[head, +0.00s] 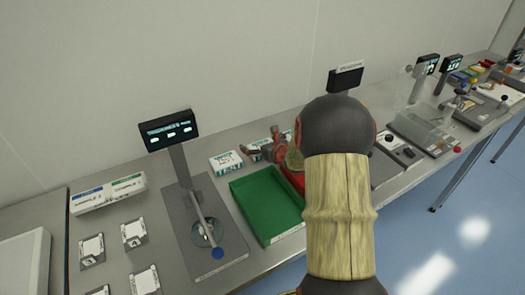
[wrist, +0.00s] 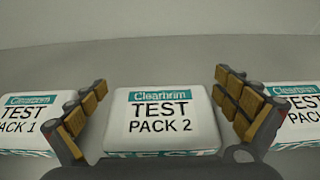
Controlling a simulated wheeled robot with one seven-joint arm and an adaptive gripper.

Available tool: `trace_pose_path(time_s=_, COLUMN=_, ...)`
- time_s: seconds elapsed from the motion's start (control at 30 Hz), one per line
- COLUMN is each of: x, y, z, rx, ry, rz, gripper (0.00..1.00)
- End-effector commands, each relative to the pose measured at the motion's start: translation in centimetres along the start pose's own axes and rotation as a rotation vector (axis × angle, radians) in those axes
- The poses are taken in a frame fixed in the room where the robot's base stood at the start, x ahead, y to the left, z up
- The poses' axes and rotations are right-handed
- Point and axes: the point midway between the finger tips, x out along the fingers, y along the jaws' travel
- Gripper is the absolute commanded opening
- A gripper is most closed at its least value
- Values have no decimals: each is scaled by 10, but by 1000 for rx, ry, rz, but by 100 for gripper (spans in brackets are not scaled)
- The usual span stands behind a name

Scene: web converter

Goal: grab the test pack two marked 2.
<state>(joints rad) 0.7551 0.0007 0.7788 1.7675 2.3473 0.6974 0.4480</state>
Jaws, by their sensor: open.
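The test pack marked 2 (wrist: 163,112) is a white pack with a teal Clearbrim band, lying flat in the middle of the wrist view. My gripper (wrist: 161,82) is open, with one padded finger on each side of this pack. I cannot tell whether the fingers touch it. Test pack 1 (wrist: 28,125) lies to its left, and a third pack (wrist: 292,115) lies to its right, its number cut off. In the head view my arm hides much of this spot; one white pack (head: 226,162) shows left of my gripper.
A green tray (head: 266,205) lies on the bench just in front of the packs. A stand with a display (head: 169,130) rises to the left. More devices line the bench at right.

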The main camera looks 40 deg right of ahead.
Motion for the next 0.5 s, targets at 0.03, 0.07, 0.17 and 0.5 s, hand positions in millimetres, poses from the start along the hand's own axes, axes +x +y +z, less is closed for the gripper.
trace_pose_path(time_s=0.03, x=0, y=0, z=0, rx=0, ry=0, rz=0, gripper=100)
trace_pose_path(time_s=0.07, x=0, y=0, z=0, rx=0, ry=0, rz=0, gripper=99)
trace_pose_path(time_s=0.17, x=0, y=0, z=0, rx=0, ry=0, rz=0, gripper=94)
trace_pose_path(time_s=0.5, x=0, y=0, z=0, rx=-1, ry=0, rz=0, gripper=74)
